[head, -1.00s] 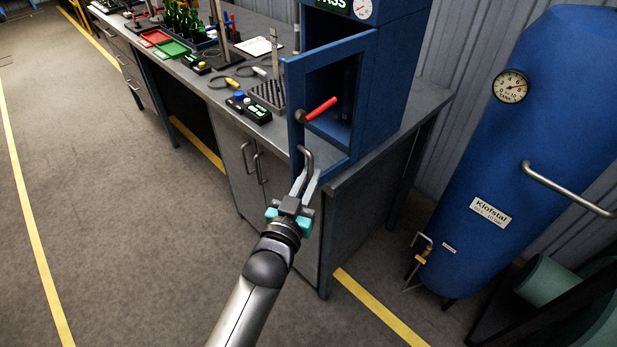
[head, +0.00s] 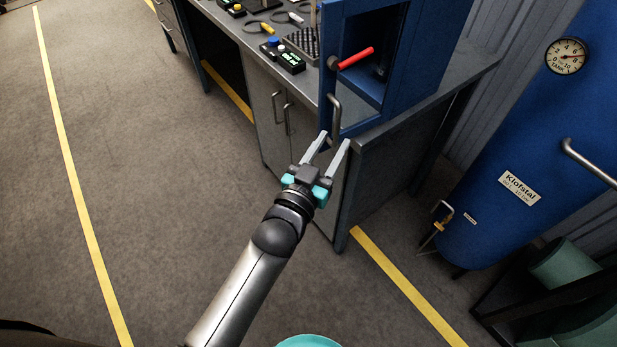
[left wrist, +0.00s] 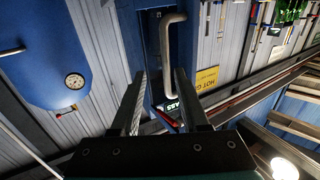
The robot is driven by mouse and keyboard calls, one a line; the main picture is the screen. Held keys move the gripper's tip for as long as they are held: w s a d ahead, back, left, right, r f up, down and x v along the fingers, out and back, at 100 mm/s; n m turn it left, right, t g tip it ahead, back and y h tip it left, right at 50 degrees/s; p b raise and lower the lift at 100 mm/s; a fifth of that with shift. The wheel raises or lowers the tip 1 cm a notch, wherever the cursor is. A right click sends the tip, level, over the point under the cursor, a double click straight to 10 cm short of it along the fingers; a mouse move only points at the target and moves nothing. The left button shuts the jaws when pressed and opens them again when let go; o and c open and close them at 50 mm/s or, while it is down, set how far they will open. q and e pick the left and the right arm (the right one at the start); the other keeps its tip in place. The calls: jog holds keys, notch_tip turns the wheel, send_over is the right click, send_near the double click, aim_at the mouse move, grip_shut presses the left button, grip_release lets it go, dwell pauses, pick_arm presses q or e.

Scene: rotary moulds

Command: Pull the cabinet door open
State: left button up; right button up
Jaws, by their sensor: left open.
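The blue cabinet (head: 424,75) stands on the end of the workbench. Its blue framed front (head: 330,75) has a large opening and a bent metal handle (head: 335,113) low on its left side. My left gripper (head: 334,138) is open and empty, just below the handle, with its fingers pointing up towards it. In the left wrist view the handle (left wrist: 167,55) shows ahead of and between the two finger tips (left wrist: 158,85). I cannot tell whether a finger touches it. My right gripper is not in view.
A red-gripped lever (head: 356,58) sticks out at the cabinet front. The grey workbench (head: 300,85) has lower doors with two upright handles (head: 283,112). A blue tank (head: 530,140) stands at the right. The floor (head: 170,170) at the left is clear.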

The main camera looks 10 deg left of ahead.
pick_arm(q)
jog(key=v, duration=1.1)
jog(key=s+a+f+g+y+b, duration=0.1)
jog(key=s+a+f+g, duration=0.15)
jog(key=f, duration=0.75)
jog(key=s+a+f+g+y+b, duration=0.1)
jog(key=s+f+g+b, duration=0.15)
jog(key=f, duration=0.85)
jog(key=s+a+f+g+y, duration=0.1)
jog(key=s+a+f+g, duration=0.15)
jog(key=f, duration=0.75)
jog(key=s+a+f+n+g+y+b, duration=0.1)
jog(key=s+a+f+g, duration=0.3)
jog(key=s+f, duration=0.5)
jog(key=s+a+f+g+y+b, duration=0.2)
jog(key=s+a+f+g+b, duration=0.1)
jog(key=s+f, duration=0.7)
jog(key=s+a+g, duration=0.1)
jog(key=s, duration=0.3)
jog(key=shift+a+f+n, duration=0.2)
jog(key=shift+a+n, duration=0.2)
